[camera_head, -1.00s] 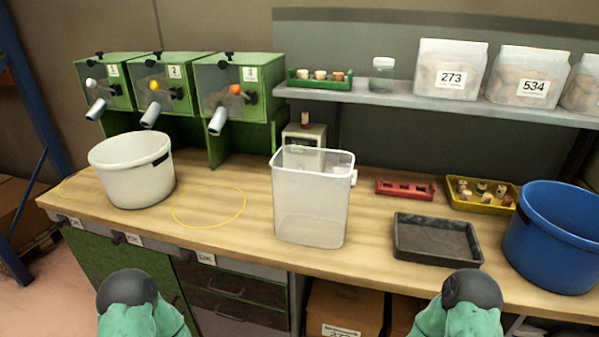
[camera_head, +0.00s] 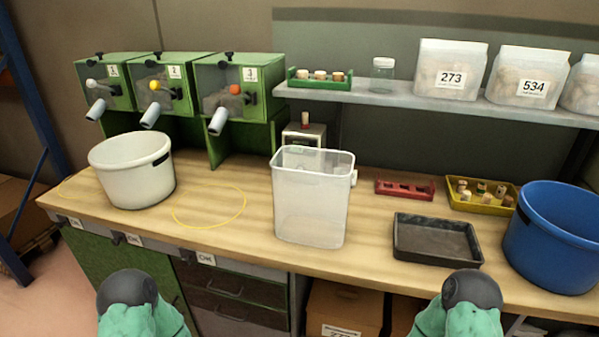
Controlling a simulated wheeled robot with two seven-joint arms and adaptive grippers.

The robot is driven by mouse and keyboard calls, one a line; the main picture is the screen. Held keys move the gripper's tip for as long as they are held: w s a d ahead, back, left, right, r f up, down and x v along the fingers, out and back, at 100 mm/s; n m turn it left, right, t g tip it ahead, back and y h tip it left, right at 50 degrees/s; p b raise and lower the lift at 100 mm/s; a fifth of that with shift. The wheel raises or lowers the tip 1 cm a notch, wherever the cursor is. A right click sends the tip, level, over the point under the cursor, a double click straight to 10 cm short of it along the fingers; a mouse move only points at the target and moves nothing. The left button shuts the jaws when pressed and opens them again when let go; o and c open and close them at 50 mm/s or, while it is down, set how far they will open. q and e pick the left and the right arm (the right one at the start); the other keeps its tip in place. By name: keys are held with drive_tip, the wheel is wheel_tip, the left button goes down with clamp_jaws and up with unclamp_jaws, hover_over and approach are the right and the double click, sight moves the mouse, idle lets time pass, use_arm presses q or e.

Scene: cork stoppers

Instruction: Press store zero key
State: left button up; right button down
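A small pale device (camera_head: 304,130) with a cork standing on top sits at the back of the bench, behind the clear plastic container (camera_head: 310,205). The container hides its lower part, and no key on it can be made out. My two arms show only as green and dark rounded parts at the bottom edge, one left and one right. Neither gripper is in view.
A white bucket (camera_head: 133,178) stands at left under green numbered dispensers (camera_head: 230,95). A black tray (camera_head: 437,243), red rack (camera_head: 404,189), yellow tray of corks (camera_head: 480,206) and blue bucket (camera_head: 556,240) stand at right. The yellow ring (camera_head: 209,227) on the bench is empty.

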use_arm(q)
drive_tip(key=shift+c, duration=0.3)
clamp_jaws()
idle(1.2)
